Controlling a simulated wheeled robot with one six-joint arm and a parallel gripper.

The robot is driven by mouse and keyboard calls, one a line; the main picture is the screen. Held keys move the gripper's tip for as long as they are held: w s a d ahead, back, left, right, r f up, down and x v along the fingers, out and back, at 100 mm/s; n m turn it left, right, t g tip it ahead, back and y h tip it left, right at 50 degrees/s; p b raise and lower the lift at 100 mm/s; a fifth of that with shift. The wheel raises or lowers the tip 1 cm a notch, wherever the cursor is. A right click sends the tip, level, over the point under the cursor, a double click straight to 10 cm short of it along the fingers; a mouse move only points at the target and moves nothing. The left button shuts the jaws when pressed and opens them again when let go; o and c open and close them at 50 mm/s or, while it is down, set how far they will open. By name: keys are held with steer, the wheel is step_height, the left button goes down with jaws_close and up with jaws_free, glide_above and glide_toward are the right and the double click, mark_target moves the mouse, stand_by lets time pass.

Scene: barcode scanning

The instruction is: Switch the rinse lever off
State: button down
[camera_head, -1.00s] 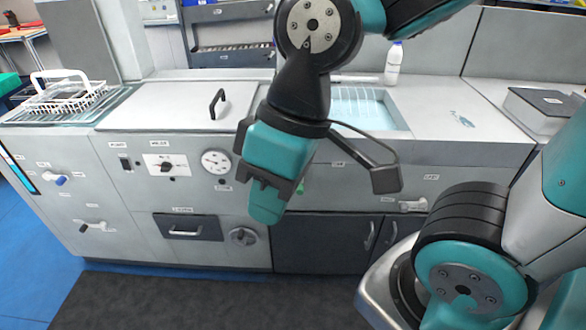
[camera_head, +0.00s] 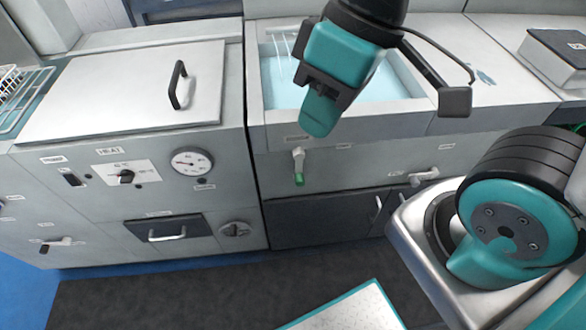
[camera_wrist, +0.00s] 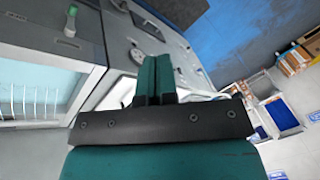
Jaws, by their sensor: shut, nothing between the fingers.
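A lever with a white pivot and a green handle (camera_head: 299,168) hangs down on the front panel below the sink. The small label above it is too blurred to read, so I cannot confirm it is the rinse lever. The same green-handled lever shows in the wrist view (camera_wrist: 71,20), at the upper left. My gripper (camera_head: 316,122) is in front of the sink, above the lever in the head view and apart from it. Its teal fingers are together and empty, as the wrist view also shows (camera_wrist: 156,75).
A white lever (camera_head: 424,175) lies sideways farther right, and another lever (camera_head: 62,242) is at the lower left. The sink (camera_head: 280,105) is open above.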

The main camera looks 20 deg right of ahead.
mark_target(300, 170)
steer(key=w+a+f+m+h+b, duration=0.1)
steer(key=w+f+m+h+b, duration=0.2)
steer(key=w+f+b, duration=0.3)
steer(key=w+a+f+m+t+h+b, duration=0.1)
steer(key=w+f+m+h+b, duration=0.2)
steer(key=f, duration=1.1)
steer(key=w+a+f+m+t+h+b, duration=0.1)
steer(key=w+f+m+h+b, duration=0.3)
steer(key=w+f+b, duration=0.5)
steer(key=shift+w+a+f+m+b, duration=0.25)
steer(key=shift+w+f+m+b, duration=0.1)
steer(key=shift+w+f+m, duration=0.5)
steer(key=shift+f, duration=0.1)
steer(key=d+f+b, duration=0.2)
steer(key=d+f, duration=0.6)
steer(key=f, duration=0.1)
steer(key=shift+w+d+f, duration=0.3)
steer(key=shift+f, duration=0.05)
